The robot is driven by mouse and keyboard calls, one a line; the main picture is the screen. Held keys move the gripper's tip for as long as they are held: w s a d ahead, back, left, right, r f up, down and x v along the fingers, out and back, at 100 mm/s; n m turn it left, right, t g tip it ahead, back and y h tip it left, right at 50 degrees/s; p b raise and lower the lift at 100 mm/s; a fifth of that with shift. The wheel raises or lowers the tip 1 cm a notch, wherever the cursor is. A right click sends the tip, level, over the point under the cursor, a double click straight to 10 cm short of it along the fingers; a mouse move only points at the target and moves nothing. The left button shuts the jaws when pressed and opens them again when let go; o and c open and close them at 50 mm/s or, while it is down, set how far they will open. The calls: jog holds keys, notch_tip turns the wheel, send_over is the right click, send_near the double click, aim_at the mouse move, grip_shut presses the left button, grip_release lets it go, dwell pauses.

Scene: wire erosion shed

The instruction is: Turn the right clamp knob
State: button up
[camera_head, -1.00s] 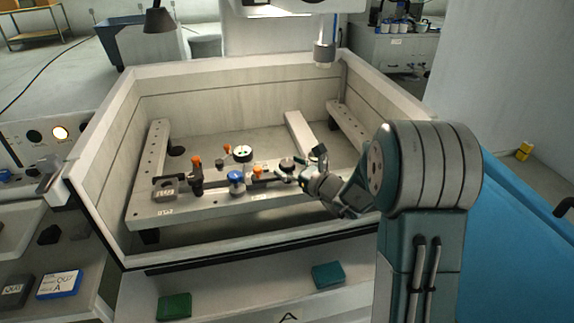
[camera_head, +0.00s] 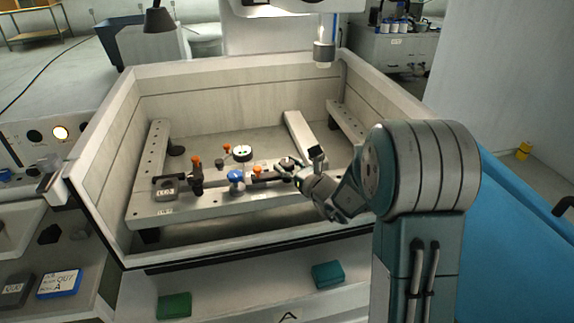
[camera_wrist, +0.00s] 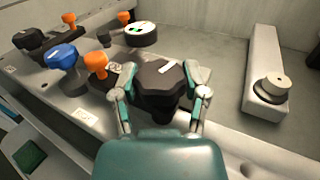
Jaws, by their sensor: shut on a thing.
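A black lobed knob (camera_wrist: 160,82) with a white mark on top sits on the right part of the fixture rail (camera_head: 225,208). In the head view the knob (camera_head: 287,162) shows partly beside my gripper (camera_head: 296,172). In the wrist view my gripper (camera_wrist: 163,98) has one finger on each side of the knob and is shut on it. The knob is upright and its lower part is partly hidden. A blue knob (camera_wrist: 62,56) stands to its left; it also shows in the head view (camera_head: 236,176).
Orange-topped levers (camera_wrist: 96,60) stand close left of the held knob. A round white-topped gauge (camera_wrist: 142,34) is behind it. A light block with a round knob (camera_wrist: 272,88) lies to the right. Tank walls (camera_head: 110,130) surround the rail.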

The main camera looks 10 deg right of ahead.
jog(key=shift+r+m+t+h, duration=0.1)
jog(key=shift+m+t+h, duration=0.2)
jog(key=shift+h, duration=0.1)
jog(key=o, duration=1.1)
jog(key=shift+w, duration=0.1)
jog(key=shift+o, duration=0.2)
jog(key=v, duration=1.2)
